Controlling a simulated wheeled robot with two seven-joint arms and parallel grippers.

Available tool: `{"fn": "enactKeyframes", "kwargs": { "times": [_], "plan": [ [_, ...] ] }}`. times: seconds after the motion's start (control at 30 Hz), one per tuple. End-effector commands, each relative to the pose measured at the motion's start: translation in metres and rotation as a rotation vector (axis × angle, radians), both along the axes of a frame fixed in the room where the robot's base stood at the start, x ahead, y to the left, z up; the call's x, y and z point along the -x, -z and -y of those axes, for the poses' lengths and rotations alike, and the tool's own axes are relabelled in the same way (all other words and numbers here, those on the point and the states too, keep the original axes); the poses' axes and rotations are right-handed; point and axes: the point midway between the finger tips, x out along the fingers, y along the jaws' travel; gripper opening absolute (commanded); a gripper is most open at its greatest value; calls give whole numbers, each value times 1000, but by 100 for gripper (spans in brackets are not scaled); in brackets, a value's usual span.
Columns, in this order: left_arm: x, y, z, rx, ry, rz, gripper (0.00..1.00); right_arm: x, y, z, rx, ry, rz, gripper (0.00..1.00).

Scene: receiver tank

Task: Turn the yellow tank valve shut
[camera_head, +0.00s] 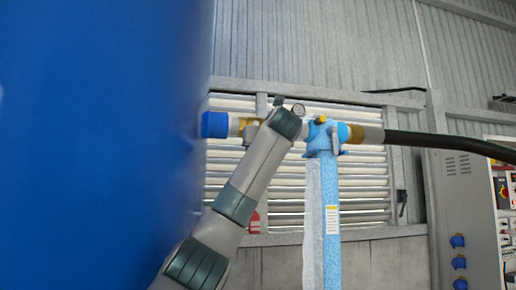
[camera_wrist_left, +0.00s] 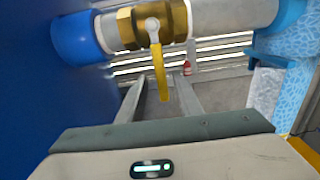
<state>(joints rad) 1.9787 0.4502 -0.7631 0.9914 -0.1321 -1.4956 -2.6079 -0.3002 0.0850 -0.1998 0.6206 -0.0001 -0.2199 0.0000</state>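The yellow valve lever (camera_wrist_left: 160,75) hangs down from the brass valve body (camera_wrist_left: 128,28) in the left wrist view, across the line of the pipe. In the head view the brass valve (camera_head: 244,123) shows beside the blue tank, partly covered by my left arm. My left gripper (camera_wrist_left: 157,84) is open, with one finger on each side of the lever's lower part. I see gaps beside the lever; contact is not visible. In the head view my left gripper is hidden behind my arm. My right gripper is in neither view.
The big blue tank (camera_head: 95,130) fills the left side. A light blue post (camera_head: 331,200) with a pipe fitting stands right of the valve. A black hose (camera_head: 450,143) runs right towards a grey panel cabinet (camera_head: 462,215).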

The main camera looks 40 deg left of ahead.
Motion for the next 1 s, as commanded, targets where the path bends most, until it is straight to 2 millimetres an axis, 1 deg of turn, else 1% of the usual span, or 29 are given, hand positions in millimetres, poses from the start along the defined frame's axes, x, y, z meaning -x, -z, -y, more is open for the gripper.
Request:
{"fn": "enactKeyframes", "kwargs": {
  "times": [0.27,0.47,0.67,1.0],
  "plan": [
    [1,1,2,1,1,0,32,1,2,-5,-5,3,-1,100],
    [9,3,12,1,2,1,32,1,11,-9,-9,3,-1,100],
    [28,5,35,0,3,3,32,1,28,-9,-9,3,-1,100],
    [74,5,87,1,2,3,32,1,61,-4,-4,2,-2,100]
  ]
}}
